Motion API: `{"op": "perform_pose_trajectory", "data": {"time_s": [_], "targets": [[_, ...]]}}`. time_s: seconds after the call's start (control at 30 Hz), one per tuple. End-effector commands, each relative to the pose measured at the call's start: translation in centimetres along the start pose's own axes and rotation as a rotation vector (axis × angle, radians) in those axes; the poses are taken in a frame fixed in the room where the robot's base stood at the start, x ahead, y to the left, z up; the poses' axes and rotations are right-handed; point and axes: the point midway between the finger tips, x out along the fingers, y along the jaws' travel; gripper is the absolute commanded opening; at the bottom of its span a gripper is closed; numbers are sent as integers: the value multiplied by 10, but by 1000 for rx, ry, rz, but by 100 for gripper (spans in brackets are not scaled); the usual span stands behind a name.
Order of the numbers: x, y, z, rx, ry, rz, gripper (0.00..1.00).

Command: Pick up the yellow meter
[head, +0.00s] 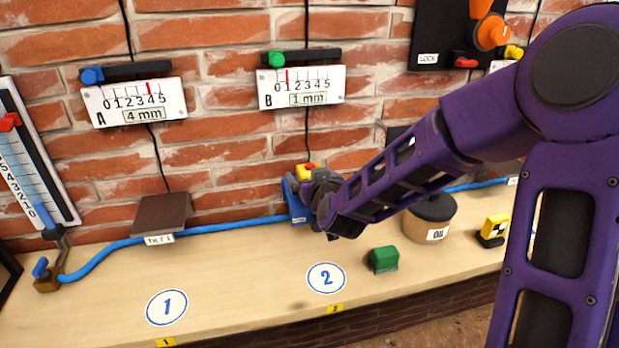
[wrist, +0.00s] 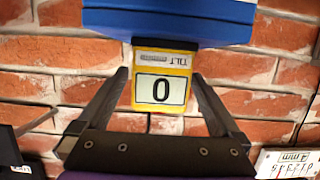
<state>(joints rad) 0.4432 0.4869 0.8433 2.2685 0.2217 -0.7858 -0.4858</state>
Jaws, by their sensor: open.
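The yellow meter (wrist: 161,78) shows in the wrist view with a white display reading 0 and an upside-down TILT label. Its far end meets a blue body (wrist: 170,22). My gripper (wrist: 160,80) is open, with one finger on either side of the meter and visible gaps to both. In the head view my gripper (head: 325,205) is in front of the blue body (head: 297,207) at the wall. A yellow part with a red top (head: 308,171) shows just above it. My gripper hides much of this spot, and its fingertips are hidden there.
A green block (head: 383,260), a tan pot (head: 430,222) and a yellow-black block (head: 493,230) stand on the wooden bench (head: 230,275). A blue hose (head: 225,227) runs along the wall. A brown shelf (head: 161,213) is at left. The front around markers 1 and 2 is clear.

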Motion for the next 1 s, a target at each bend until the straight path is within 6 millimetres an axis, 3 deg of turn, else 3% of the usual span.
{"op": "perform_pose_trajectory", "data": {"time_s": [0.1,0.63,1.0], "targets": [[0,0,0,0,0,0,98],[0,0,0,0,-1,0,3],[-1,0,-5,-1,3,0,0]]}}
